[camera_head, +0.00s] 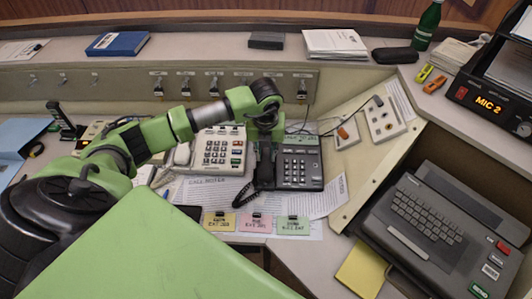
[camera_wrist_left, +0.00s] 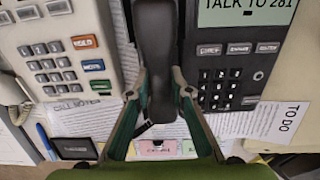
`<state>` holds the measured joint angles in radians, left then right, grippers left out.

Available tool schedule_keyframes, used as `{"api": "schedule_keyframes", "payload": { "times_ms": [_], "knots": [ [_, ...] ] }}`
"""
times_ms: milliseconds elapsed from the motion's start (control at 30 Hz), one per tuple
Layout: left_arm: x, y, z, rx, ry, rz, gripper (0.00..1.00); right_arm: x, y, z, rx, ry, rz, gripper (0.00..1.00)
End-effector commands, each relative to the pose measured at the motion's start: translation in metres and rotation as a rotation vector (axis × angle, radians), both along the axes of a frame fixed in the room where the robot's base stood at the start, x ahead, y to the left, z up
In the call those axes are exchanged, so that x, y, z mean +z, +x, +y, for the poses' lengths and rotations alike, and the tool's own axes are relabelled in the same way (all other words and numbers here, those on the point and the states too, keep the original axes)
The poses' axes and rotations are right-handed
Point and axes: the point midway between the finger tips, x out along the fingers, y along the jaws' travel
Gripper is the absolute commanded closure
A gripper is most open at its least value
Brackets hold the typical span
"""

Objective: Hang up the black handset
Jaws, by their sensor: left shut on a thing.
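The black handset (camera_head: 265,166) is upright in the picture at the left side of the black desk phone (camera_head: 300,163). My left gripper (camera_head: 266,138) is above it, with its fingers shut on it. In the left wrist view the handset (camera_wrist_left: 158,55) runs between the two fingertips (camera_wrist_left: 160,92) and hides the phone's left edge and any cradle under it. I cannot tell whether it touches the phone. A coiled black cord (camera_head: 244,194) hangs by its lower end. The phone's display (camera_wrist_left: 247,12) reads "TALK TO 281". My right gripper is not in view.
A cream phone (camera_head: 219,150) with its own handset stands close on the left. Papers and coloured cards (camera_head: 255,223) lie in front. A cream panel with a switch plate (camera_head: 383,118) is at the right, then a grey keyboard console (camera_head: 430,215). Hooks line the back wall.

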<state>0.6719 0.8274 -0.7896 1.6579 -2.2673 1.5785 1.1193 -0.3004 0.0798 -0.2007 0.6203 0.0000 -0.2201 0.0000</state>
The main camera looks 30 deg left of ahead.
Motion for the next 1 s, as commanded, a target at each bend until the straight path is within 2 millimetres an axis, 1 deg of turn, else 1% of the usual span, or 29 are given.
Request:
{"api": "schedule_keyframes", "payload": {
  "times_ms": [567,1000],
  "knots": [
    [0.0003,0.0003,0.0000,0.000,0.001,-0.001,1.00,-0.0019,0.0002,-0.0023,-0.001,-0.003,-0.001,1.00],
    [-0.0058,0.0011,0.0006,0.000,0.001,-0.001,1.00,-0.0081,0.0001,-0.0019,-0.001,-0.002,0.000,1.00]
  ]
}}
